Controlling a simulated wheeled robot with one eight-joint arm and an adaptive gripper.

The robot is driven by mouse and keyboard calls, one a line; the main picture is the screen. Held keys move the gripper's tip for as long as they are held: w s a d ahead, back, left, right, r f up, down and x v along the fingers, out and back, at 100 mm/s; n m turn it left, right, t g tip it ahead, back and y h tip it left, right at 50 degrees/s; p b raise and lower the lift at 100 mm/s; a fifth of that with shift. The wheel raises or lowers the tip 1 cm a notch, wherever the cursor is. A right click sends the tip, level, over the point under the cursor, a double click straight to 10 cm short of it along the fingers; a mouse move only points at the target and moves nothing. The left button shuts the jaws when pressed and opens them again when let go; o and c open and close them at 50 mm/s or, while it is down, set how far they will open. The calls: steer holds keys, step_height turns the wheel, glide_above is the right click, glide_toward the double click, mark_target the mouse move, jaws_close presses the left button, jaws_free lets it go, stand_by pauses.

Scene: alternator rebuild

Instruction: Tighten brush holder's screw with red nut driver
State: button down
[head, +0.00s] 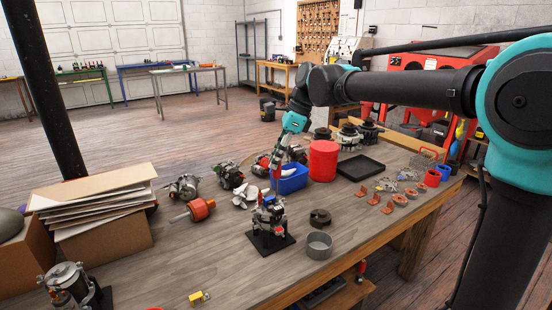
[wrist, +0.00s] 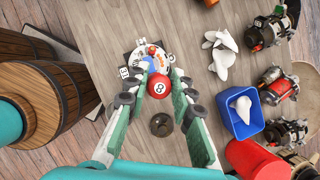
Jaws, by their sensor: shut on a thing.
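My gripper (head: 280,154) is above the alternator (head: 268,214), which stands upright on a black square base on the workbench. The gripper is shut on the red nut driver (head: 275,182), which points down at the alternator's top. In the wrist view the driver's round red end with an 8 (wrist: 158,86) sits between the fingers (wrist: 158,94), with the alternator (wrist: 153,58) beyond it. The brush holder and its screw are too small and hidden to make out; I cannot tell whether the driver's tip touches a screw.
A blue bin (head: 290,180) and red canister (head: 323,160) stand behind the alternator. A dark round part (head: 319,218) and grey cup (head: 319,245) are to its right. An orange rotor (head: 199,210) lies left. A black tray (head: 360,167) is farther back.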

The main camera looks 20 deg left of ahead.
steer(key=shift+m, duration=0.6)
steer(key=shift+m+t, duration=0.7)
steer(key=shift+m, duration=0.5)
steer(key=m+t, duration=0.1)
steer(key=m, duration=0.3)
steer(key=shift+w+t, duration=0.1)
steer(key=shift+t, duration=0.3)
steer(key=shift+r, duration=0.1)
steer(key=shift+r, duration=2.4)
